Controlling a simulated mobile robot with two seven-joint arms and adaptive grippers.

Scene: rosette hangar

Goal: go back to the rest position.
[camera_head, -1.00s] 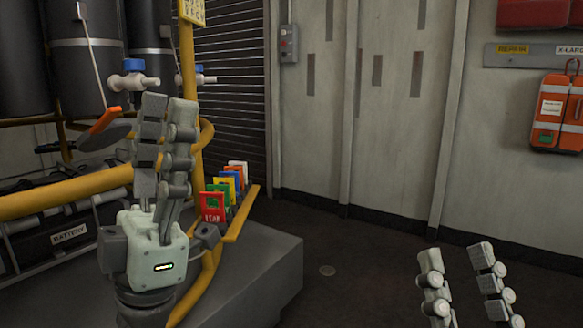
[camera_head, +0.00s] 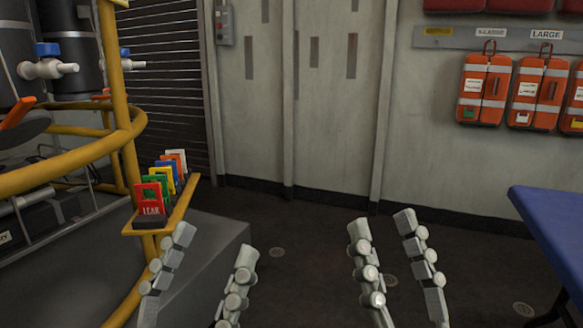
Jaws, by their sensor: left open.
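My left gripper (camera_head: 213,246) is in the lower left of the head view, with its fingers spread apart and nothing between them. It is in front of the grey plinth and below the rack of coloured cards. My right gripper (camera_head: 382,225) is at the lower middle, its two fingers apart and empty, over the dark floor. Both grippers point upward in the picture, side by side with a gap between them. Their palms are below the picture edge.
A yellow rail frame (camera_head: 130,150) and a grey plinth (camera_head: 205,255) stand at the left. Coloured cards (camera_head: 152,198) stand on a yellow shelf. A blue-topped table (camera_head: 555,225) is at the right edge. Orange packs (camera_head: 484,90) hang on the wall. The middle floor is clear.

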